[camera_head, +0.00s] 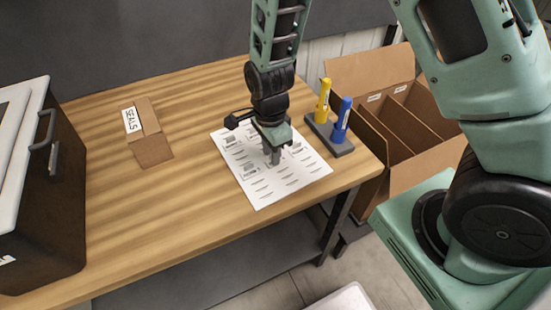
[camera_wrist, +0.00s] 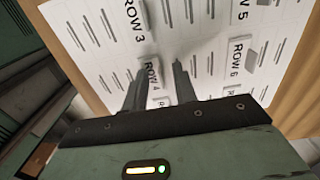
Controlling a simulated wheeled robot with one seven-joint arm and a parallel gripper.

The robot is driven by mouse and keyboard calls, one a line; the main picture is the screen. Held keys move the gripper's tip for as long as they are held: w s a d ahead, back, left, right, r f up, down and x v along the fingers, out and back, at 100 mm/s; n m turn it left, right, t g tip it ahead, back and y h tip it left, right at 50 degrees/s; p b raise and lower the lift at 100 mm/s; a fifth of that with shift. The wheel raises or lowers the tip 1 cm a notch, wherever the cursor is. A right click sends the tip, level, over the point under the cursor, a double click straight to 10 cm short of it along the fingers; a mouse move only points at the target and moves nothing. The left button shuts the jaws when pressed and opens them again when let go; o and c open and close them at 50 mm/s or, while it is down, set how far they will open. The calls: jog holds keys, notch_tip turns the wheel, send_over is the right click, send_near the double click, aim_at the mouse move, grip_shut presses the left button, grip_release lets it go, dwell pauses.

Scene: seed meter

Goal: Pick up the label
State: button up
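A white printed sheet (camera_head: 262,190) lies on the wooden table, with small white labels on it. In the wrist view I read the ROW 3 label (camera_wrist: 134,20), the ROW 4 label (camera_wrist: 152,74), the ROW 5 label (camera_wrist: 238,12) and the ROW 6 label (camera_wrist: 235,56). My gripper (camera_head: 273,158) points down at the sheet. In the wrist view my gripper (camera_wrist: 158,75) has its two dark fingers apart, with the ROW 4 label between them. The fingers partly hide this label. I cannot tell whether they touch it.
A stand (camera_head: 331,137) with a yellow marker (camera_head: 323,101) and a blue marker (camera_head: 342,120) is right of the sheet. A small SEALS box (camera_head: 149,133) stands to the left. A dark case (camera_head: 45,190) is far left. A divided cardboard box (camera_head: 415,178) stands beyond the table's right edge.

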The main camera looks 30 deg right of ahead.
jog(key=shift+c, duration=0.3)
grip_shut()
jog(key=shift+r, duration=0.1)
